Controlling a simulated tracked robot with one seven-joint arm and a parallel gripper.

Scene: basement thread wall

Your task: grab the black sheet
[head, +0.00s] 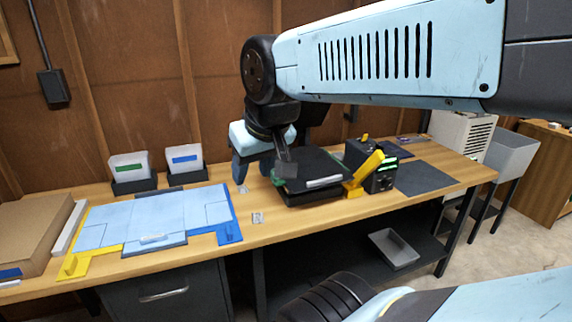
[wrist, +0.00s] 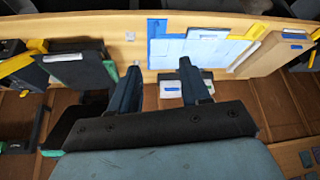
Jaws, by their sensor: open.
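A black sheet (head: 318,164) appears to lie on top of a dark tray or press base (head: 300,197) on the workbench. It also shows at the upper left of the wrist view (wrist: 80,68). A flat dark sheet or mat (head: 423,178) lies farther right on the bench, so I cannot tell for sure which one the task names. My gripper (head: 254,172) is open and empty, fingers pointing down, left of the tray in the head view. In the wrist view my two dark blue fingers (wrist: 158,70) stand apart with nothing between them. My arm covers part of the area behind the tray.
A black machine with a yellow lever (head: 372,170) stands right of the tray. A light blue panel board (head: 155,218), a cardboard box (head: 30,235) and two card holders (head: 185,165) occupy the left. Bare wood (head: 255,232) shows between board and tray.

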